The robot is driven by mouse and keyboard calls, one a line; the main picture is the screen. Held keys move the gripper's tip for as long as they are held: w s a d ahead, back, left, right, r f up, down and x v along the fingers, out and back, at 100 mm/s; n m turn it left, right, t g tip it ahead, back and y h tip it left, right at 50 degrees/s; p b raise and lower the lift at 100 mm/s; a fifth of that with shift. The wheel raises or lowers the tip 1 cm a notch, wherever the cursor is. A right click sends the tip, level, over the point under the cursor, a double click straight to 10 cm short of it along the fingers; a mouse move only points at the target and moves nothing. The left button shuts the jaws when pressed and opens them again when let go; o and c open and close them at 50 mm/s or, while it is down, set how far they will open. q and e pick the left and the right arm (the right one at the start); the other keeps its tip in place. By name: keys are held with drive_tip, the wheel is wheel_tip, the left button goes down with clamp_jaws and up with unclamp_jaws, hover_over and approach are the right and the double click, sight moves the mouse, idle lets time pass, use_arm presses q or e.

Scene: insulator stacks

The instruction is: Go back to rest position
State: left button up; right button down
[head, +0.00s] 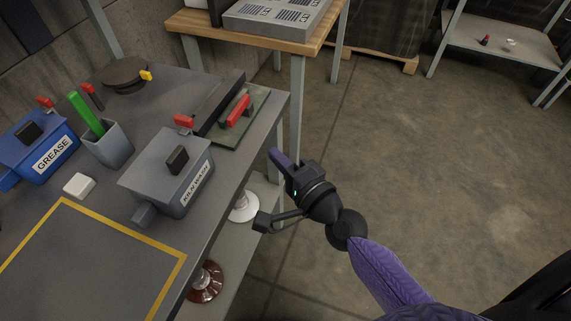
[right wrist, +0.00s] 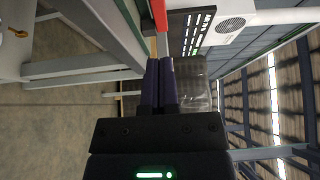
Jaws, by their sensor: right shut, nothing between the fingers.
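My right gripper (head: 277,157) is beside the right edge of the workbench, over the gap between the bench and the open floor. Its purple fingers point away from me, and it holds nothing. In the right wrist view its two fingers (right wrist: 160,62) lie together, shut. My right arm comes in from the lower right of the head view. My left gripper is in neither view.
The grey workbench (head: 215,230) carries a grey box (head: 150,178), a blue grease box (head: 32,145) and a green board (head: 250,125). White (head: 244,207) and brown (head: 208,285) insulators sit on the shelf below. Open floor (head: 430,180) lies right.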

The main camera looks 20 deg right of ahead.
drive_tip(key=s+d+f+n+g+h+p, duration=0.1)
drive_tip(key=s+d+f+n+g, duration=0.15)
drive_tip(key=s+f, duration=0.45)
drive_tip(key=s+d+f+n+g+h, duration=0.1)
drive_tip(key=s+f+n+g+h, duration=0.2)
drive_tip(key=f, duration=0.7)
drive_tip(key=s+d+f+n+g+p, duration=0.1)
drive_tip(key=s+d+f+n+g, duration=0.2)
drive_tip(key=s+f, duration=0.45)
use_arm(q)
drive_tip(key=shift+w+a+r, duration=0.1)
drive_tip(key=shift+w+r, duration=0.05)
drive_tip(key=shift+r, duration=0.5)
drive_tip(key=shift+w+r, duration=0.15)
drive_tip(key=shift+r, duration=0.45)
use_arm(e)
drive_tip(key=s+d+f+n+g+h, duration=0.1)
drive_tip(key=s+f+n+g, duration=0.3)
drive_tip(key=s, duration=0.8)
drive_tip(key=s+d+f+n+g+h, duration=0.1)
drive_tip(key=s+f+n+g, duration=0.3)
drive_tip(key=s, duration=0.8)
drive_tip(key=shift+d+f+n+g, duration=0.35)
drive_tip(key=shift+d+f+g, duration=0.3)
drive_tip(key=shift+d+f, duration=0.1)
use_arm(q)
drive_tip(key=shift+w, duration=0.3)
